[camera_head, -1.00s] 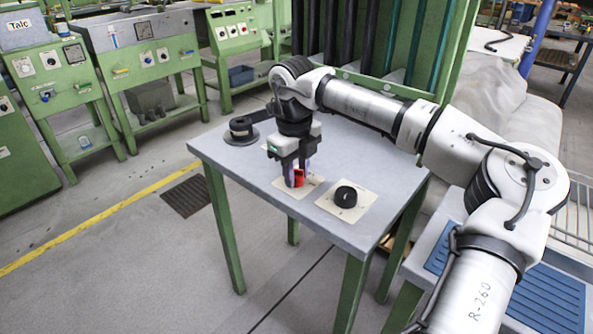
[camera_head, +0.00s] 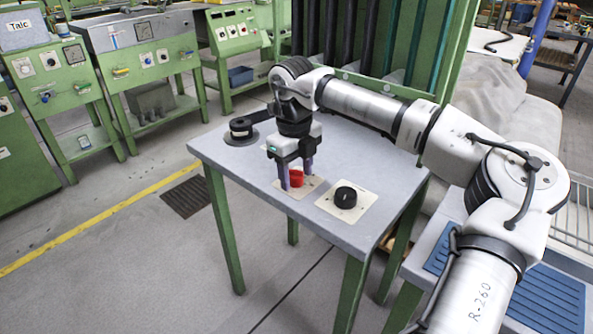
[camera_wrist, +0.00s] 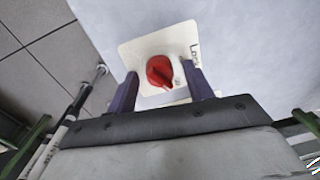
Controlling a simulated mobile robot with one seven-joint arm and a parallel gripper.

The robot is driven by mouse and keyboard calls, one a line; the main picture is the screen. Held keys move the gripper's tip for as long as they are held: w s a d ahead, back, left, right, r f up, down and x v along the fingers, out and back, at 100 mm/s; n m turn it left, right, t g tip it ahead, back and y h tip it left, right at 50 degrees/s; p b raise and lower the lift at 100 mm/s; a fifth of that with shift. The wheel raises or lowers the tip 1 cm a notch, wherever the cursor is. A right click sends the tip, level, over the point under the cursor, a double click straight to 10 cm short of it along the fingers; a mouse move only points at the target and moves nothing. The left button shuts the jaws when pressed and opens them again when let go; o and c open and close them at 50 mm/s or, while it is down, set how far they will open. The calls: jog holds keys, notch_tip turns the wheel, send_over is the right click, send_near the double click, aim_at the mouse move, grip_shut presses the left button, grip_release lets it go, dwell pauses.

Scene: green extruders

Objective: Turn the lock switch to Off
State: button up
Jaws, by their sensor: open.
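The lock switch is a red knob (camera_head: 297,177) on a pale square plate (camera_head: 306,188) on the grey table. In the wrist view the red knob (camera_wrist: 160,71) shows clearly on its plate (camera_wrist: 135,48), which bears a partly hidden label. The knob's ridge tilts slightly, its narrow end pointing toward my gripper. My gripper (camera_head: 297,183) points down over the plate with its purple fingers spread on either side of the knob. In the wrist view my gripper (camera_wrist: 163,84) shows a finger to each side, with gaps to the knob. It is open and holds nothing.
A black knob (camera_head: 345,197) on a second pale plate (camera_head: 334,209) stands close to the right of the red one. A black round device (camera_head: 241,131) sits at the table's back left. The table's (camera_head: 240,165) left front is clear.

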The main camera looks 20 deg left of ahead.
aim_at(294, 177)
notch_tip(294, 177, up, 14)
jog(key=p, duration=0.1)
jog(key=shift+s, duration=0.3)
jog(key=shift+s+a+f, duration=0.1)
jog(key=shift+f, duration=0.1)
